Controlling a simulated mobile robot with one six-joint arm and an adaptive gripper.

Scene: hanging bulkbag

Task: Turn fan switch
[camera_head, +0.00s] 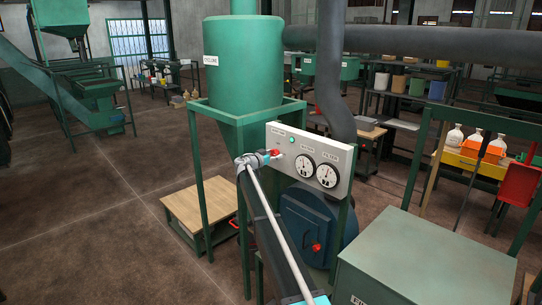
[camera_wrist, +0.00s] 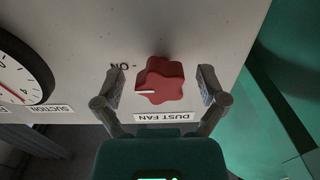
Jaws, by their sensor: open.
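The fan switch is a red lobed knob (camera_wrist: 162,82) on a pale panel, in the middle of the wrist view. A white mark on it points left in that view. An upside-down "DUST FAN" label (camera_wrist: 164,117) is beside it, and an "ON" mark (camera_wrist: 122,66) is to its left. My gripper (camera_wrist: 161,75) is open, with one finger on each side of the knob and gaps visible. In the head view the red knob (camera_head: 274,152) shows at the panel's left end, with my gripper (camera_head: 256,159) at it, partly covering that end.
The panel (camera_head: 341,188) carries two round dials (camera_head: 304,165) and a small green light (camera_head: 292,140). A green cyclone tank (camera_head: 243,65) stands behind it. A blue round housing (camera_head: 303,222) is below, and a green cabinet (camera_head: 420,260) is at right. Floor is open at left.

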